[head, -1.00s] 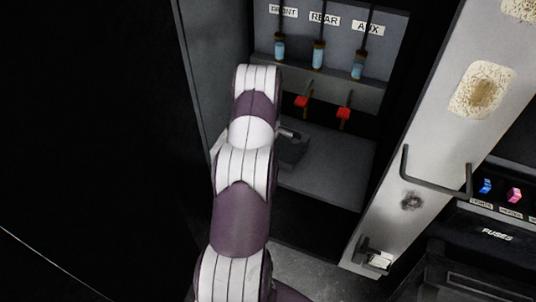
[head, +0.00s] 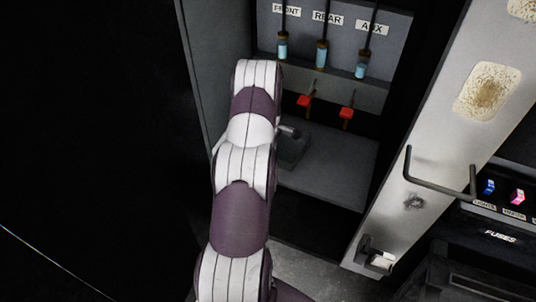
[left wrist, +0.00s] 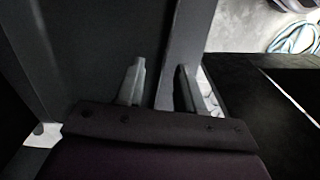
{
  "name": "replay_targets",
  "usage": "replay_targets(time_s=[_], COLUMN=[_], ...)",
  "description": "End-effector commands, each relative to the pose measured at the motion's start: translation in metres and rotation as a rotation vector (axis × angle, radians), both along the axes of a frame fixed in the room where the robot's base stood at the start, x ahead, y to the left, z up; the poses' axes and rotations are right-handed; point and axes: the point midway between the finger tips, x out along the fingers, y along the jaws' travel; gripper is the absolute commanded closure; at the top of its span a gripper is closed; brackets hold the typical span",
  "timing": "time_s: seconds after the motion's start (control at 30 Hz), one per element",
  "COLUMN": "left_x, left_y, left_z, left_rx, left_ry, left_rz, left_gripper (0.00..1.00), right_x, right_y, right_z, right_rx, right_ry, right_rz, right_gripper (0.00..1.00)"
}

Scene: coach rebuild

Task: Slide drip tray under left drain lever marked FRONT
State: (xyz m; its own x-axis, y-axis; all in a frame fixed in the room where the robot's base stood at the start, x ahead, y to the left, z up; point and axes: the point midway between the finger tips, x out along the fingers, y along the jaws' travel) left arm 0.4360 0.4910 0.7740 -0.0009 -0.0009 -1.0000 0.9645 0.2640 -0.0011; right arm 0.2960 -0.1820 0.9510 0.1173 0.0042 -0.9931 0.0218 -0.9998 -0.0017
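The drip tray (head: 293,150) is a small dark grey shallow piece on the cabinet shelf, partly hidden behind my left arm in the head view. My left gripper is mostly hidden there; a dark finger-like tip (head: 290,131) shows just above the tray. In the left wrist view the two fingers of my left gripper (left wrist: 160,85) stand apart, with a grey band between and beyond them; I cannot tell whether they touch it. The FRONT label (head: 286,10) is at the upper left of the cabinet. The lever below it is hidden by my arm. My right gripper is not in view.
Red levers (head: 305,103) (head: 346,114) stand in the middle and right, under the REAR and AUX bowls. The grey shelf (head: 335,170) is bare to the right of the tray. A pale door panel (head: 430,140) with a bar handle (head: 440,188) borders the right side.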

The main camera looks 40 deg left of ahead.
Motion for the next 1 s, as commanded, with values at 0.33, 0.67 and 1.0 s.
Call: replay_targets(time_s=[0.33,0.67,1.0], left_x=[0.0,0.0,0.0], left_y=[0.0,0.0,0.0], left_z=[0.056,0.063,0.063], left_rx=[0.001,0.0,0.0], left_ry=[-0.002,-0.001,-0.001], left_rz=[0.0,0.0,-0.002], left_gripper=[0.63,0.63,0.63], right_x=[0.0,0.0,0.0], right_y=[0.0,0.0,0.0], right_z=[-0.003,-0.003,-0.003], right_rx=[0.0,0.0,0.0], right_ry=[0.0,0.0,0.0], right_rz=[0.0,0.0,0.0], right_gripper=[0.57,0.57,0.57])
